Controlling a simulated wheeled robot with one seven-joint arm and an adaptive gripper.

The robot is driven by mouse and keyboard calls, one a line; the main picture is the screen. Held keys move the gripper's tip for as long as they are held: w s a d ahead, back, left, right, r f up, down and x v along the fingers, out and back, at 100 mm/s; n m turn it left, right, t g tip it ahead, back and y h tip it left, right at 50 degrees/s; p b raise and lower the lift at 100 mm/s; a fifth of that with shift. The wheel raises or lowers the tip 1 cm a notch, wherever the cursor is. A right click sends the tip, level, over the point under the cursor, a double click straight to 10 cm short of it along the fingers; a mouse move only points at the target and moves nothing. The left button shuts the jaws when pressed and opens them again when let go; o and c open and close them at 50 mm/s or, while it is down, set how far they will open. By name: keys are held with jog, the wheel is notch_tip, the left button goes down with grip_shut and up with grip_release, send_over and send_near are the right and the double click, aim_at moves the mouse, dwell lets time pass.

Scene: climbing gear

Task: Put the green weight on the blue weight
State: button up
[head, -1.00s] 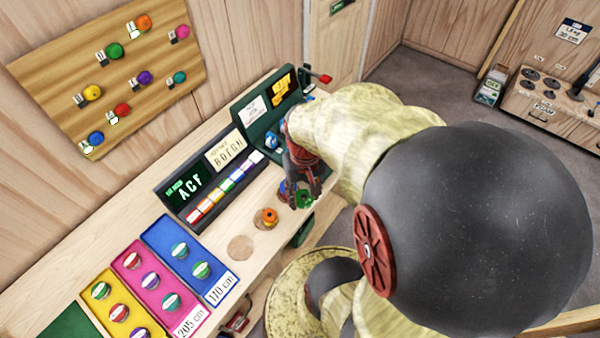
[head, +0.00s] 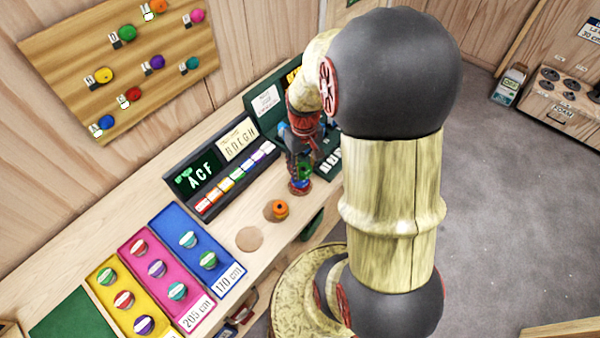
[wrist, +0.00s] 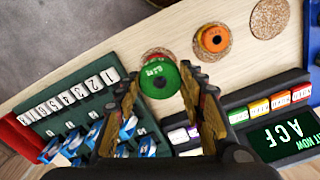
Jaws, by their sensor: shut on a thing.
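The green weight (wrist: 160,84), a round disc with a dark centre, is between the fingers of my gripper (wrist: 160,75) in the wrist view. My gripper is shut on it. In the head view the green weight (head: 306,171) shows under my gripper (head: 304,160), above the bench. A small blue and reddish piece (head: 299,187) shows just below it, seemingly the blue weight. It is mostly hidden, and I cannot tell whether the two touch. In the wrist view only a reddish edge shows behind the green weight.
An orange weight (head: 280,209) stands on a cork disc nearby, beside an empty cork disc (head: 249,239). The dark ACF display (head: 199,178) stands behind. A green number board (wrist: 75,100) lies close to my fingers. Blue, pink and yellow trays hold several round holds.

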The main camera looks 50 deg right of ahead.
aim_at(300, 166)
jog(key=w+f, duration=0.1)
jog(key=w+d+f, duration=0.1)
jog(key=f, duration=0.1)
jog(key=shift+w+d+f+b, duration=0.1)
jog(key=shift+w+b, duration=0.15)
jog(key=shift+b, duration=0.1)
jog(key=shift+w+f+b, duration=0.1)
jog(key=shift+f+b, duration=0.2)
jog(key=shift+f, duration=1.2)
jog(key=shift+f, duration=0.15)
jog(key=o, duration=1.4)
jog(key=shift+o, duration=0.2)
notch_tip(300, 166, up, 12)
jog(key=p, duration=0.2)
jog(key=a+r+n+t, duration=0.2)
jog(key=a+r, duration=0.9)
jog(key=s+a+r+t, duration=0.1)
jog(key=s+a+r, duration=0.3)
jog(key=a, duration=0.2)
jog(key=s+a+r+n+t, duration=0.1)
jog(key=s+a+r+t, duration=0.1)
jog(key=s+a+r, duration=0.1)
jog(key=a+r, duration=0.1)
jog(key=a, duration=0.1)
jog(key=shift+s+a+n+t, duration=0.3)
jog(key=shift+s+a, duration=0.05)
